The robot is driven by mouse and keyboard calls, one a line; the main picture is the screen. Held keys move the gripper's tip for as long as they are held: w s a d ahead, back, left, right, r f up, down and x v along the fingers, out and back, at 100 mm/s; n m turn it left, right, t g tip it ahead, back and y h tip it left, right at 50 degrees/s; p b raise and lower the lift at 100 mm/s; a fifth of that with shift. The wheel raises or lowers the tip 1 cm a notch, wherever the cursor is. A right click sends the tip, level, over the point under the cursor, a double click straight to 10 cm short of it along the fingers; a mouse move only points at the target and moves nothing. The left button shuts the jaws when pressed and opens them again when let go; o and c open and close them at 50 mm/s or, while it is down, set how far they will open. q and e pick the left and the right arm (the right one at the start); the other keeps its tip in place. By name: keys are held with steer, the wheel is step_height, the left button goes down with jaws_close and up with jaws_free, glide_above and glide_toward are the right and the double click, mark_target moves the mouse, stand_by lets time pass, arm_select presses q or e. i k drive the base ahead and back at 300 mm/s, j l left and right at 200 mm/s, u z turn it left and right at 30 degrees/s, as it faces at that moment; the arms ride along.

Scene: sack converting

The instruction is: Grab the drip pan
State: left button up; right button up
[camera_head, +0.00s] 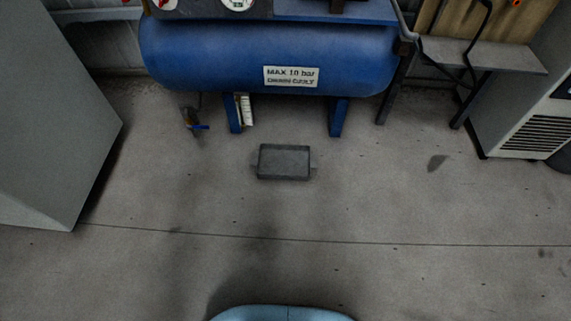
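The drip pan (284,163) is a small dark grey rectangular tray with a raised rim and a small tab at each short side. It lies flat on the concrete floor near the middle of the head view, in front of the blue compressor tank. It looks empty. Neither of my grippers shows in the head view.
The blue tank (215,55) stands on blue legs (337,117) behind the pan, with a drain valve (193,120) at its lower left. A grey cabinet (50,120) stands at left, a vented unit (525,135) at right. The floor (400,205) around the pan is clear.

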mark_target(272, 162)
steer(key=i+u, duration=0.75)
steer(key=i, duration=0.2)
steer(key=i+l+u, duration=0.2)
steer(key=i+u, duration=0.15)
steer(key=i, duration=0.1)
